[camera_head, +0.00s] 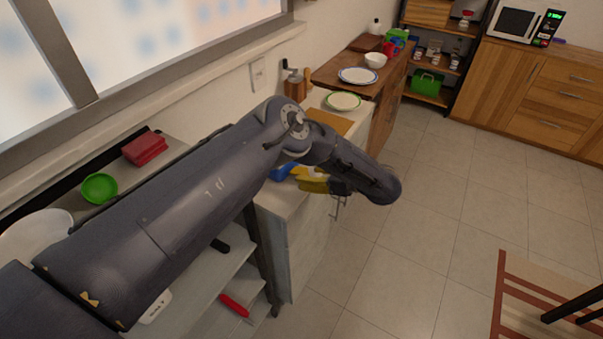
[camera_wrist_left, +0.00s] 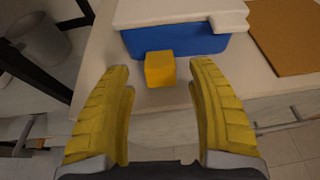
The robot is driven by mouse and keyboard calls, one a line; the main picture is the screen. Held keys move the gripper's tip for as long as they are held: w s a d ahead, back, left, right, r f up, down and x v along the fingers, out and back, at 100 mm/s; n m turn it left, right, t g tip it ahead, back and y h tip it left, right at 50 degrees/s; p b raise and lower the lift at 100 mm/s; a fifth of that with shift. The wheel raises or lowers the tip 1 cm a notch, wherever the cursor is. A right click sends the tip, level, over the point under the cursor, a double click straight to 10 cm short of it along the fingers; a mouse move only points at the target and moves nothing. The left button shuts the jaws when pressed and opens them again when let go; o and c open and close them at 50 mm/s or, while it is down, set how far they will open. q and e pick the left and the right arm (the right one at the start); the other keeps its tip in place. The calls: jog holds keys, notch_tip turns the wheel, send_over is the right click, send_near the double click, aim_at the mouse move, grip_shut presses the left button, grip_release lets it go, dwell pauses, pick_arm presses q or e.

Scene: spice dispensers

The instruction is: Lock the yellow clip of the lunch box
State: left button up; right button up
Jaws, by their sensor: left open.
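The lunch box has a blue body (camera_wrist_left: 200,45) and a white lid (camera_wrist_left: 170,12); it stands on the pale counter in the left wrist view. Its yellow clip (camera_wrist_left: 160,69) sticks out from the near blue side. My left gripper (camera_wrist_left: 162,78) has yellow fingers spread apart, one on each side of the clip and nearer the camera, with nothing between the tips but the view of the clip. In the head view my left gripper (camera_head: 312,182) is partly hidden by my arm. A bit of the blue box (camera_head: 283,172) shows beside it. My right gripper is not in view.
A brown board (camera_wrist_left: 287,35) lies right of the box. Plates (camera_head: 343,101) and a bowl (camera_head: 375,60) stand farther back on the counters. A grey bin (camera_wrist_left: 38,38) stands on the floor at left.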

pick_arm(q)
jog(key=shift+x, duration=1.35)
jog(key=shift+c, duration=0.5)
jog(key=c, duration=1.1)
